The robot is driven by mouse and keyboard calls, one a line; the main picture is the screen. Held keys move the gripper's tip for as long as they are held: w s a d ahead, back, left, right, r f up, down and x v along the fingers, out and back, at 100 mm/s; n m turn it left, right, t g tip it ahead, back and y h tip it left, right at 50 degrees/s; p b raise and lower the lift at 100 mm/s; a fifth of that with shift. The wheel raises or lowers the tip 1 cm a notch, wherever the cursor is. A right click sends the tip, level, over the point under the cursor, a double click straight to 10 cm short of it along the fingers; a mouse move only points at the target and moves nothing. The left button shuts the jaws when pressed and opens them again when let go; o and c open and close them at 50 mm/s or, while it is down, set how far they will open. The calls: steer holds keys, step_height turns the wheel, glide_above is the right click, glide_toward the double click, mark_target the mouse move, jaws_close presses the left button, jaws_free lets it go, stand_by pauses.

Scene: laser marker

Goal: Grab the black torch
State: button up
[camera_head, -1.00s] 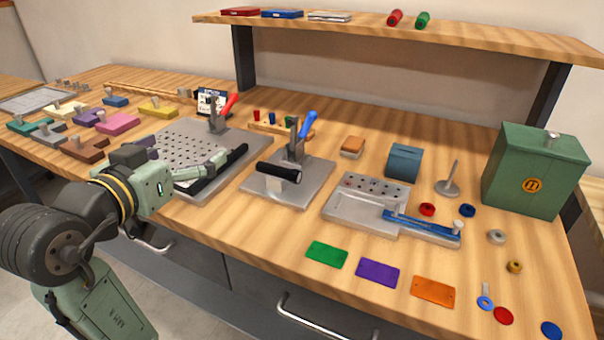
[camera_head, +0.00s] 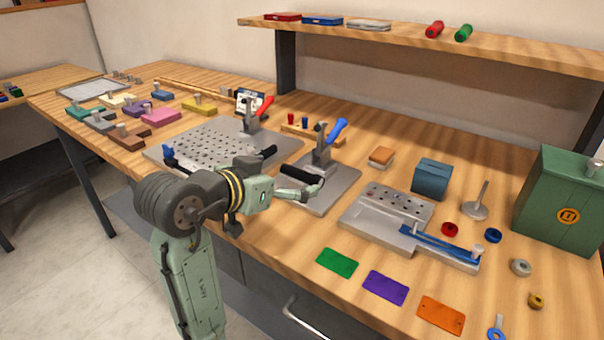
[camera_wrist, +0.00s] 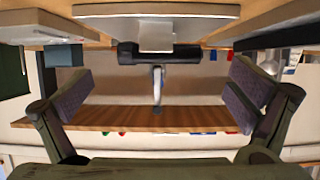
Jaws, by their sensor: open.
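The black torch (camera_head: 301,174) lies across the grey clamp fixture with the blue handle. In the head view, my gripper (camera_head: 312,188) is just in front of the torch and partly covers the fixture. In the wrist view, which looks upside down, the torch (camera_wrist: 185,54) is a dark horizontal bar against a pale block, ahead of my gripper. My gripper (camera_wrist: 160,95) is open, its two padded fingers wide apart at left and right. Nothing is between the pads. Whether a finger touches the torch cannot be told.
The blue-handled clamp (camera_head: 324,151) rises behind the torch. The perforated plate (camera_head: 205,142) with a red-handled clamp is at left. A grey tray (camera_head: 375,224) with a blue bar is at right. Green, purple and orange plates lie along the front. A shelf (camera_head: 400,42) spans the back.

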mark_target(299, 173)
steer(key=shift+x, duration=1.95)
steer(key=shift+c, duration=0.6)
steer(key=shift+r, duration=0.1)
steer(key=c, duration=1.1)
steer(key=shift+o, duration=0.2)
steer(key=shift+r, duration=0.15)
